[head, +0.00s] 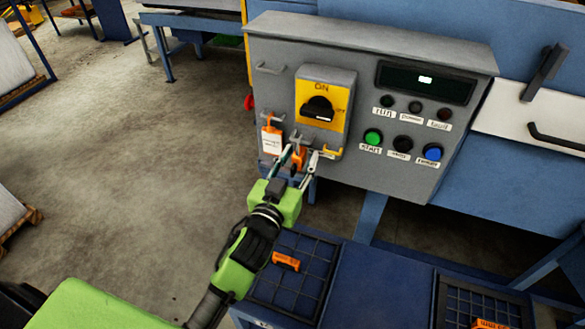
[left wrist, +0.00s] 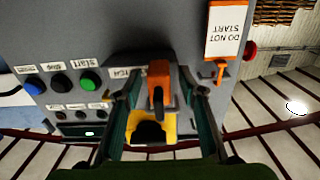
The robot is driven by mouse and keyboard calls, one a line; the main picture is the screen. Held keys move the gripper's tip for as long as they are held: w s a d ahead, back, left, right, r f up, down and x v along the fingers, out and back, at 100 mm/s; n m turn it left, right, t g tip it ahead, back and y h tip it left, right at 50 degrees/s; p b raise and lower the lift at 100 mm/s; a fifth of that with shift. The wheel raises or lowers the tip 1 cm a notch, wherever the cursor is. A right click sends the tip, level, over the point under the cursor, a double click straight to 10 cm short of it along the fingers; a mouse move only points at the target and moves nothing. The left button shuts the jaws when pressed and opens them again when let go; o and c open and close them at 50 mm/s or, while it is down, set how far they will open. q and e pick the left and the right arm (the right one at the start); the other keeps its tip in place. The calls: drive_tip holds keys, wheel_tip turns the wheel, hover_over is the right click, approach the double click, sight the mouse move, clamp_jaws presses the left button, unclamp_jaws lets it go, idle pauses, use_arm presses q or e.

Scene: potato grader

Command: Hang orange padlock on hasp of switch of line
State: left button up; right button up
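The grey control box (head: 400,100) carries a yellow switch plate (head: 338,97) with a black knob (head: 317,107); the plate also shows in the left wrist view (left wrist: 168,127). An orange padlock (head: 299,157) is at the lower edge of the switch housing; it also shows in the left wrist view (left wrist: 159,74). My left gripper (head: 302,152) reaches up around it, one finger on each side, with gaps visible. The gripper looks open. Whether the shackle passes through the hasp is hidden. My right gripper is out of view.
A white DO NOT START tag (head: 271,142) with an orange top hangs left of the padlock. An orange piece (head: 286,261) lies on the blue table's dark grid mat (head: 310,252). Another orange piece (head: 490,324) lies at lower right. Buttons (head: 403,144) line the box's right side.

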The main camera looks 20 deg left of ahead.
use_arm(q)
drive_tip(key=s, duration=1.1)
drive_tip(key=shift+s+a, duration=0.2)
drive_tip(key=shift+s, duration=0.2)
